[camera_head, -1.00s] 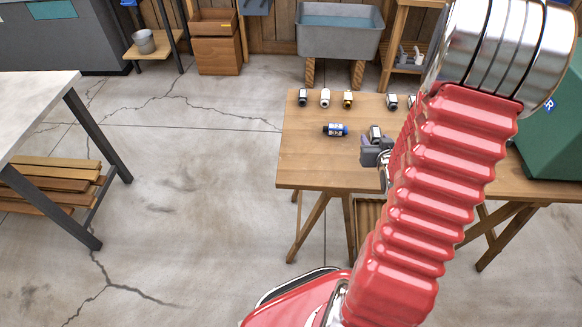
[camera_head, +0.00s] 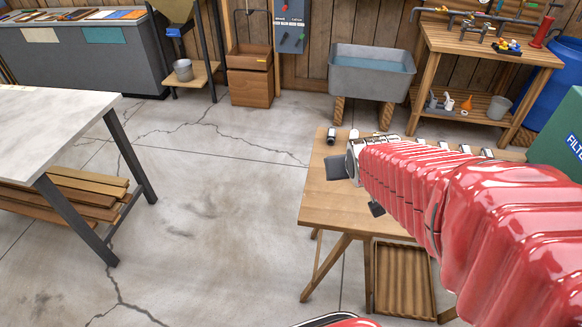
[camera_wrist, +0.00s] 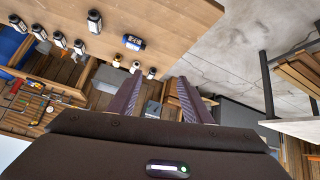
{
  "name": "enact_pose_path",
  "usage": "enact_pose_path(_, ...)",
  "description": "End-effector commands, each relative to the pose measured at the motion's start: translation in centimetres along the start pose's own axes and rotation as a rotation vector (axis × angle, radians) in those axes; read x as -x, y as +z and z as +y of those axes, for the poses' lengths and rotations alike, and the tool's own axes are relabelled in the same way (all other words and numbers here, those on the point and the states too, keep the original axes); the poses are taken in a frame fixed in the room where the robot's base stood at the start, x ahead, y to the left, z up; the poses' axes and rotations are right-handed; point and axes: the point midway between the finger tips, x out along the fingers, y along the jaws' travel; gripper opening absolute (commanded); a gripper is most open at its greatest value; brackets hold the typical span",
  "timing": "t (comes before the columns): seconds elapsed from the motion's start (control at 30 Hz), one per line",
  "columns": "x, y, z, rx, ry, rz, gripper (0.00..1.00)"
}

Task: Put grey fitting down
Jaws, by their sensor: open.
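A small dark fitting with a pale face (camera_wrist: 95,22) stands by itself on the wooden table (camera_wrist: 170,25), nearer the front than the back row; it seems to be the grey fitting. A blue-labelled fitting (camera_wrist: 133,42) lies beside it. In the head view, my arm hides both. My gripper (camera_wrist: 157,100) is open, with nothing between its two dark fingers, and is apart from the fittings. In the head view, my gripper (camera_head: 357,188) is over the table's left part.
Several similar fittings stand in a row along the table's back edge, one of them (camera_head: 332,136) at the left end. A grey sink (camera_head: 370,75) and a wooden shelf (camera_head: 480,65) are behind. A green box (camera_head: 560,135) is at right.

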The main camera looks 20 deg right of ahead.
Motion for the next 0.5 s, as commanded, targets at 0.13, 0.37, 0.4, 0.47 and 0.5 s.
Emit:
enact_pose_path(0.13, 3.8, 0.7, -3.0, 0.027, -0.047, -0.041, 0.45)
enact_pose_path(0.37, 9.7, 3.1, -7.0, 0.072, -0.131, -0.121, 0.45)
enact_pose_path(0.4, 10.8, 3.7, -7.6, 0.081, -0.147, -0.135, 0.45)
enact_pose_path(0.47, 12.3, 4.6, -8.5, 0.095, -0.171, -0.157, 0.45)
enact_pose_path(0.5, 13.3, 5.1, -8.9, 0.105, -0.186, -0.169, 0.45)
